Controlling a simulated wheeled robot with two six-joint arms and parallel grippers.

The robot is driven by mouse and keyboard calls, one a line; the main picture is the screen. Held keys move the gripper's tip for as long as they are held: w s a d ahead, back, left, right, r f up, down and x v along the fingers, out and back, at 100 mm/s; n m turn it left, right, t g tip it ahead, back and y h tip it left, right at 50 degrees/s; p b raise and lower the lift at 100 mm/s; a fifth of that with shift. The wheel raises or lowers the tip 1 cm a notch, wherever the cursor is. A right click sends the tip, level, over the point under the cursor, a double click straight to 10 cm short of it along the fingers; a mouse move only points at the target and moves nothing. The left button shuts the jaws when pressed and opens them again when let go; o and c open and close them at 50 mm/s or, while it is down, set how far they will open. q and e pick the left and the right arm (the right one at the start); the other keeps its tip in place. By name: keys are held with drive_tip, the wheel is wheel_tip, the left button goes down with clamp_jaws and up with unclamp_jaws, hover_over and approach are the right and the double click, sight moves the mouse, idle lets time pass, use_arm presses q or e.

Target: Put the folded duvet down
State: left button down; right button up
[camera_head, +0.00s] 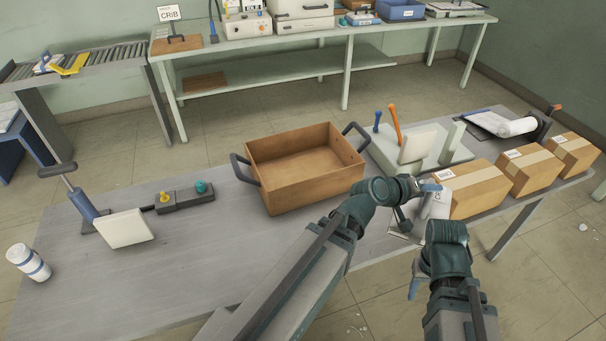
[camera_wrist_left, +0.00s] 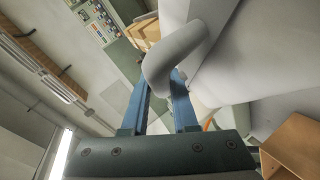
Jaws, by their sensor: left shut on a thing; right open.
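I see no folded duvet in either view. My left gripper (camera_head: 428,188) is over the right part of the near table. It is shut on the rounded handle (camera_wrist_left: 172,55) of a pale, jug-like container, whose large smooth body (camera_wrist_left: 255,60) fills the upper right of the left wrist view. In the head view a white container with dark lettering (camera_head: 437,206) shows just below this gripper, partly hidden by my arm. I cannot tell if its base touches the table. My right gripper (camera_head: 414,287) is open, lower in the picture, near the table's front edge, apart from the container.
An open brown crate (camera_head: 262,180) with dark handles stands mid-table. Several taped cardboard boxes (camera_head: 478,188) line the right side. A pale fixture (camera_head: 425,150) with an orange lever stands behind. The table's front left (camera_head: 130,290) is clear.

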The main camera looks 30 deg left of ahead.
use_arm(q)
drive_tip(key=w+a+r+p, duration=0.2)
drive_tip(key=w+a, duration=0.3)
drive_tip(key=a, duration=0.6)
drive_tip(key=w+a+r+p, duration=0.2)
drive_tip(key=w+a, duration=0.3)
drive_tip(key=a, duration=0.5)
drive_tip(key=a+r+p, duration=0.2)
drive_tip(key=a+r, duration=0.1)
drive_tip(key=a, duration=1.6)
drive_tip(key=shift+n+y, duration=0.3)
drive_tip(key=f+b, duration=1.7)
drive_tip(key=f, duration=0.1)
drive_tip(key=shift+w+a+f+b, duration=0.1)
drive_tip(key=shift+w+f+b, duration=0.1)
drive_tip(key=shift+w+b, duration=0.15)
drive_tip(key=shift+f+b, duration=0.2)
drive_tip(key=shift+b, duration=0.1)
drive_tip(key=c, duration=0.7)
unclamp_jaws()
drive_tip(key=shift+r, duration=0.1)
